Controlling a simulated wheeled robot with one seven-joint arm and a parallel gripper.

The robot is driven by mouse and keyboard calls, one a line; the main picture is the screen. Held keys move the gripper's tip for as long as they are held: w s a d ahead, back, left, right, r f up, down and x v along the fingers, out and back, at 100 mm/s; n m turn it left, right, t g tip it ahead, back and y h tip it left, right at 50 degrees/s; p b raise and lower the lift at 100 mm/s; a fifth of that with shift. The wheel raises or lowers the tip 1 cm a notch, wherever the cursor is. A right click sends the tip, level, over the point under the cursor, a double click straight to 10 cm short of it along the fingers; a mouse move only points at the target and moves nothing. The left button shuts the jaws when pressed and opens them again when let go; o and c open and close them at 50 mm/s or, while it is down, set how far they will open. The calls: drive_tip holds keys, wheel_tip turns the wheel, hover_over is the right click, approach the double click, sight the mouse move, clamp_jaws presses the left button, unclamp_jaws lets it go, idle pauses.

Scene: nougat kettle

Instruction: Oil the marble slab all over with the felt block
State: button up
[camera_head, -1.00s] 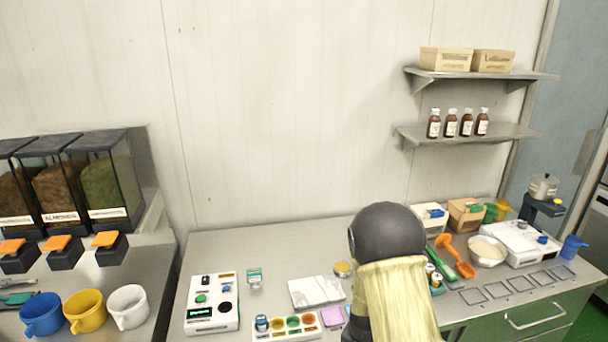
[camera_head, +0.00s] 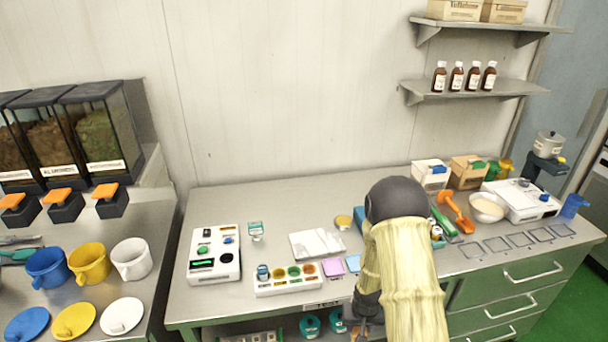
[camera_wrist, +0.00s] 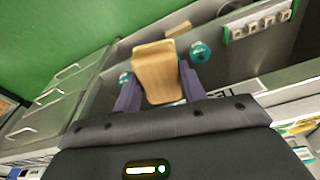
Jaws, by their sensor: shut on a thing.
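The marble slab (camera_head: 317,244) lies flat on the counter in the head view, white with grey veins. My gripper (camera_head: 361,328) hangs low at the counter's front edge, to the right of and nearer than the slab, partly hidden by my arm. In the wrist view my gripper (camera_wrist: 158,88) is shut on a tan, wood-like block (camera_wrist: 156,72), held between its purple fingers. I take this for the felt block; no felt face can be made out. The block is well apart from the slab.
A tray of coloured cups (camera_head: 287,280), a pink pad (camera_head: 332,267) and a round yellow-lidded tin (camera_head: 343,222) surround the slab. A white machine (camera_head: 214,254) stands left. Teal items (camera_head: 310,325) sit on a shelf below the counter. Drawers (camera_head: 520,272) are at right.

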drive_tip(key=shift+s+f, duration=0.1)
drive_tip(key=shift+s, duration=0.05)
drive_tip(key=shift+a, duration=0.1)
wheel_tip(320, 180, up, 5)
drive_tip(key=p, duration=0.5)
